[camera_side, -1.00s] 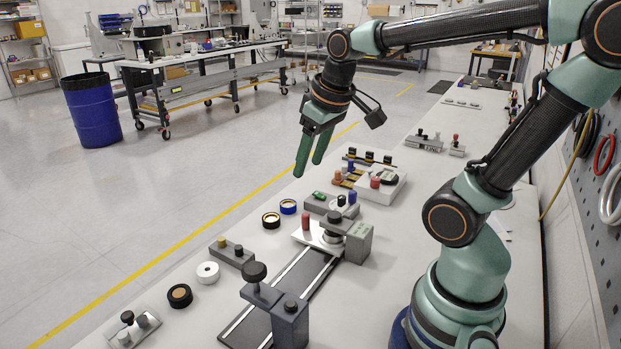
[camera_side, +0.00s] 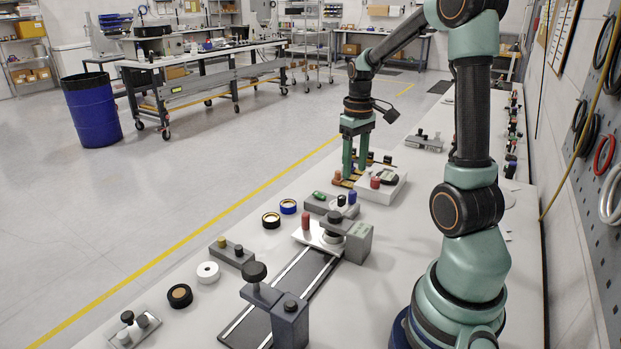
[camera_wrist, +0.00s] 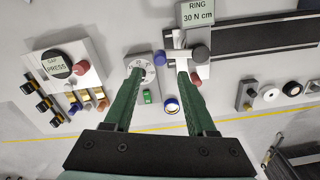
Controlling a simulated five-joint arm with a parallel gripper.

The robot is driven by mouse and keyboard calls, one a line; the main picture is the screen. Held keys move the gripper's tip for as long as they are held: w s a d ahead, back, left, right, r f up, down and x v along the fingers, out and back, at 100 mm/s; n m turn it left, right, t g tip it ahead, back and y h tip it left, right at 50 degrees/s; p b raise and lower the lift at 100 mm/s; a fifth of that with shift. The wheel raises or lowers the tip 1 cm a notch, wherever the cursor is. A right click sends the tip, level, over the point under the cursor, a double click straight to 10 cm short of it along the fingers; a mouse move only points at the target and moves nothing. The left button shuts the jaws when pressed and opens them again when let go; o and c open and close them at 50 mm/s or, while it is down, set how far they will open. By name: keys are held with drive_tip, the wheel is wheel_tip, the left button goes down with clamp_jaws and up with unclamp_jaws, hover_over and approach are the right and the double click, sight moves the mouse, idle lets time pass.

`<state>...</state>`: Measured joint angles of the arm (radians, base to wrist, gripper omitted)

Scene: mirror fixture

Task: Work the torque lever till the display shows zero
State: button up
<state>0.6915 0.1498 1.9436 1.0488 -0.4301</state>
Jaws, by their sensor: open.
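My gripper (camera_side: 354,172) points down, open and empty, beside the white block (camera_side: 401,187) with a red knob (camera_side: 375,183) and a dark round face. In the wrist view this face (camera_wrist: 53,65) reads "CAP PRESS"; I see no readable number. The wrist view shows my spread fingers (camera_wrist: 158,72) between a grey fixture with a dial (camera_wrist: 145,72) and the grey station labelled "RING 30 N cm" (camera_wrist: 196,14). At that station is a white plate with a red post (camera_side: 305,221) and a black knob (camera_side: 334,217). I cannot tell which part is the torque lever.
Small coloured pegs (camera_wrist: 73,100) stand near the white block. A dark rail (camera_side: 305,275) runs to a grey post (camera_side: 290,322) in front. Rings (camera_side: 288,206) and small holders (camera_side: 232,252) line the bench's left edge. A green piece (camera_side: 319,195) lies on the grey fixture.

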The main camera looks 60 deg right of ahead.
sight(353, 192)
wheel_tip(353, 192, down, 7)
drive_tip(key=shift+f, duration=0.2)
drive_tip(key=shift+c, duration=0.4)
clamp_jaws()
drive_tip(key=shift+r, duration=0.1)
idle(1.1)
